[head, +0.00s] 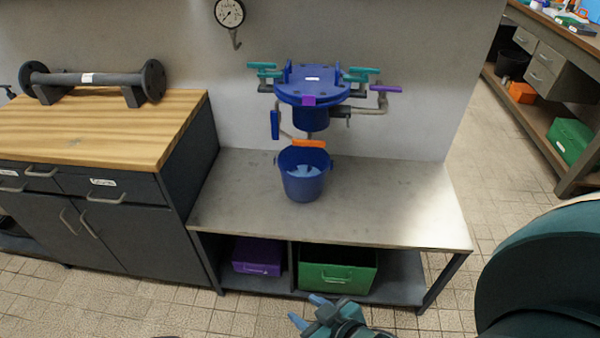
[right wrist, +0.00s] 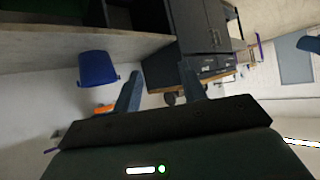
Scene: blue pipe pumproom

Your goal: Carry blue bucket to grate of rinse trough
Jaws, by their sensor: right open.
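The blue bucket (head: 303,184) stands upright on the grey bench top, below a blue flanged vessel. It has something light blue inside and an orange part at its rear rim. The bucket also shows in the right wrist view (right wrist: 97,68), at the left. My right gripper (head: 306,309) is low at the front of the head view, apart from the bucket. In the right wrist view its fingers (right wrist: 160,88) are spread with nothing between them. My left gripper does not show. No rinse trough or grate can be made out.
The grey bench (head: 400,215) has free room around the bucket. The blue vessel (head: 312,88) with teal and purple handles overhangs it. A purple box (head: 257,257) and a green box (head: 338,272) sit underneath. A wood-topped cabinet (head: 105,125) adjoins at left. Tiled floor is open at right.

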